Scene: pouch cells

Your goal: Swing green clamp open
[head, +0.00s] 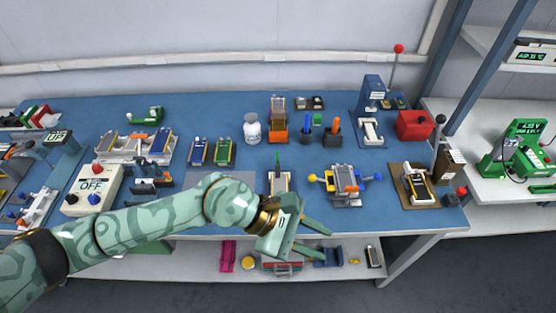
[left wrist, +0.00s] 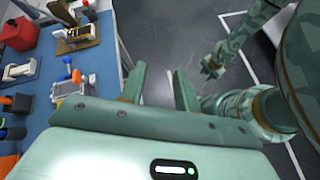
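A slim upright green handle (head: 278,160) stands on a small pale fixture (head: 280,181) near the front middle of the blue bench in the head view. I take it for the green clamp; its lower part is partly hidden by my left arm. My left gripper (head: 328,245) is open and empty, in front of the bench's front edge and to the right of the handle, apart from it. In the left wrist view its two fingers (left wrist: 159,84) are spread with only grey floor between them. My right gripper (left wrist: 212,68) shows small in that view; its fingers are unclear.
A fixture with yellow and blue knobs (head: 345,181) stands right of the handle. A wooden-based press (head: 418,186) is further right. An orange stand (head: 278,130) and a white jar (head: 252,129) are behind. A lower shelf (head: 205,262) holds small items. Floor in front is clear.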

